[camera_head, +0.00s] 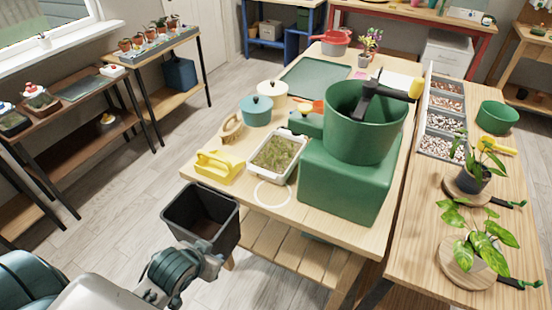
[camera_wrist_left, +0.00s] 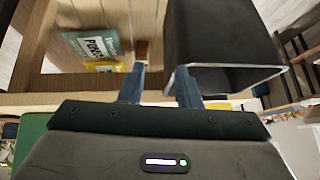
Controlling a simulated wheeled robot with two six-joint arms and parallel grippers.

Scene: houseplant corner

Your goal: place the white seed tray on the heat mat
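A white tray (camera_head: 112,71) with a small red part on top stands at the far end of the left bench, beside a flat dark grey mat (camera_head: 82,87) that looks like the heat mat. The mat's top looks bare. A larger white tray (camera_head: 292,175) filled with green-brown material stands on the central table; I cannot tell which is the seed tray. My left gripper (camera_head: 213,262) is low by the black bin, away from both trays. In the left wrist view its fingers (camera_wrist_left: 160,88) are apart with nothing between them. My right gripper is not in view.
The black bin (camera_head: 200,218) stands just beyond my left gripper and shows in the wrist view (camera_wrist_left: 222,45). The central table holds a yellow carrier (camera_head: 218,168), a green pot (camera_head: 365,125) on a green box, and a green mat (camera_head: 313,80). Open floor separates table and bench.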

